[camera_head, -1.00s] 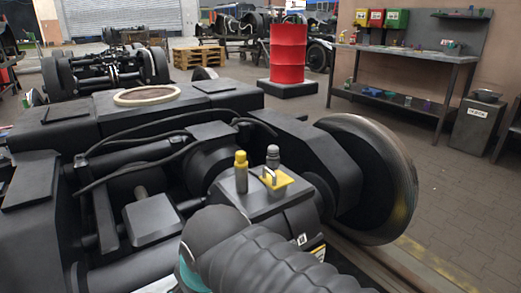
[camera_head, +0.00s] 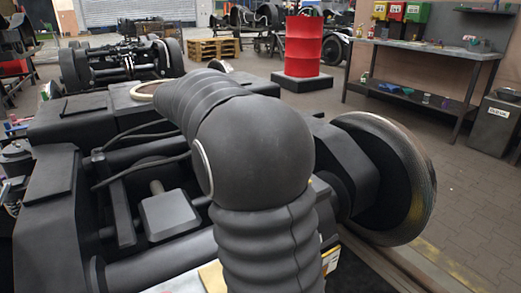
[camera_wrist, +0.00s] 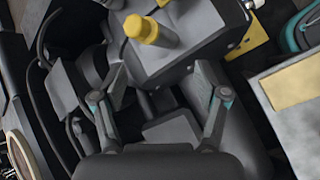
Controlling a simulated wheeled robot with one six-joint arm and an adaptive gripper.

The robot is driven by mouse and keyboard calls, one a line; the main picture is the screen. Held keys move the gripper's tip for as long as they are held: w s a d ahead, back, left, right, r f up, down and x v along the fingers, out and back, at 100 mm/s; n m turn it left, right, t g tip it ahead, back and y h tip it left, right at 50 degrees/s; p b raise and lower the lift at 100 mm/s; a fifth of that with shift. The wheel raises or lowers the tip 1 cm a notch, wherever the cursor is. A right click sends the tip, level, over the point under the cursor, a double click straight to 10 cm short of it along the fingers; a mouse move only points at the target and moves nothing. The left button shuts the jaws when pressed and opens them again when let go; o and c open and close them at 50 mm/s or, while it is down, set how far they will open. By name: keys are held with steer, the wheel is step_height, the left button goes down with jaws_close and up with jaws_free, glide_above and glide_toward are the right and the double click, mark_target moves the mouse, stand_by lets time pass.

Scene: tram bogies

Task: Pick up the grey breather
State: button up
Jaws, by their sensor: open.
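The grey breather is hidden behind my arm in the head view, and I cannot make it out for sure in the wrist view. The yellow-capped breather (camera_wrist: 145,29) shows near the top of the wrist view, standing on a dark housing block (camera_wrist: 190,45). A bit of yellow (camera_wrist: 163,3) shows at the top edge, probably the plate beside the grey breather. My gripper (camera_wrist: 159,70) is open and empty, its two fingers spread below the yellow cap in the picture. My gripper is not visible in the head view.
Black hoses (camera_head: 130,137) and frame beams (camera_head: 48,205) of the bogie surround the housing. A large wheel (camera_head: 385,180) stands at the right. A red barrel (camera_head: 302,45) and a workbench (camera_head: 425,50) stand farther back, with clear floor in front of the bench.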

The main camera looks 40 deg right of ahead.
steer(key=w+d+f+n+g+h+p, duration=0.1)
steer(key=w+d+f+n+g+h, duration=0.15)
steer(key=w+d, duration=0.45)
steer(key=w+d+f+n+g+h+p, duration=0.1)
steer(key=w+d+f+n+g+h, duration=0.2)
steer(key=d, duration=0.7)
steer(key=shift+m+t+y, duration=0.45)
steer(key=shift+y, duration=0.1)
steer(key=shift+f+b+x, duration=0.1)
steer(key=shift+b+x, duration=0.1)
steer(key=shift+x, duration=3.2)
steer(key=shift+f+b+x, duration=0.15)
steer(key=shift+x, duration=3.2)
steer(key=shift+w, duration=0.15)
steer(key=c, duration=1.3)
